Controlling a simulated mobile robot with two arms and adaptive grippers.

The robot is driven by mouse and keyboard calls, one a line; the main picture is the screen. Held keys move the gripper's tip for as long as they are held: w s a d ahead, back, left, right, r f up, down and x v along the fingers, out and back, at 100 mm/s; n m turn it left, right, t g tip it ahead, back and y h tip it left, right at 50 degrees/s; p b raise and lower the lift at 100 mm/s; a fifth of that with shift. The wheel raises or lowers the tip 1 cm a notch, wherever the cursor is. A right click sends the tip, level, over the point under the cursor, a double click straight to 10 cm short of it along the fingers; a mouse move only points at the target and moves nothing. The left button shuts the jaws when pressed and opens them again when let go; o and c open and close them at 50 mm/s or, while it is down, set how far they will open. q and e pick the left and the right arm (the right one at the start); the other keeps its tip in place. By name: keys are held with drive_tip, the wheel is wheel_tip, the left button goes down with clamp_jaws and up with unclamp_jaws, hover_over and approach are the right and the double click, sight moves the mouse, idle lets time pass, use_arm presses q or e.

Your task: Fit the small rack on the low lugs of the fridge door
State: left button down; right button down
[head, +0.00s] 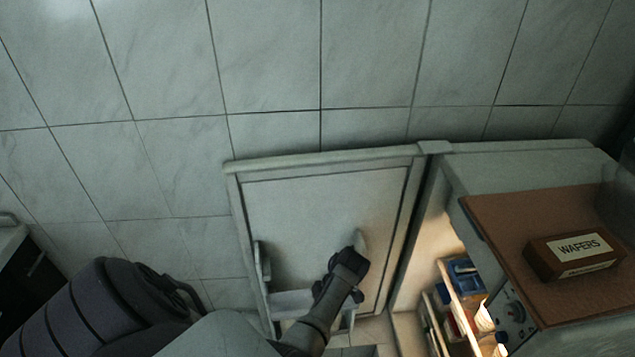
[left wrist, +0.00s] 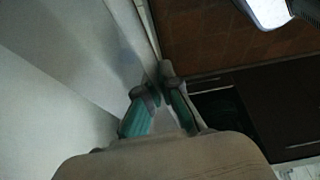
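The open fridge door (head: 300,215) shows its pale inner face in the head view. The small white rack (head: 290,300) is at the lower part of this face, partly covered by my left gripper (head: 345,270). In the left wrist view my left gripper (left wrist: 160,95) has its teal-padded fingers close together on either side of a thin pale wall, which looks like the rack's. The low lugs cannot be made out, so I cannot tell whether the rack touches them. My right gripper is not in view.
The fridge (head: 475,180) stands open at the right, with items on its lit shelves. A wafers box (head: 575,250) lies on its brown top (head: 520,215). The left wrist view shows brown floor (left wrist: 210,35) and a dark cabinet front (left wrist: 270,95).

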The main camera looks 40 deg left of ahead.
use_arm(q)
drive_tip(key=shift+w+a, duration=0.35)
drive_tip(key=shift+a, duration=0.15)
drive_tip(key=shift+w+a+b, duration=0.8)
drive_tip(key=shift+a+b, duration=0.1)
drive_tip(key=shift+a, duration=0.1)
drive_tip(key=shift+w+a+f+b, duration=0.7)
drive_tip(key=shift+a+f+b, duration=0.2)
drive_tip(key=shift+b, duration=0.45)
drive_tip(key=c, duration=1.2)
unclamp_jaws()
drive_tip(key=shift+c, duration=0.2)
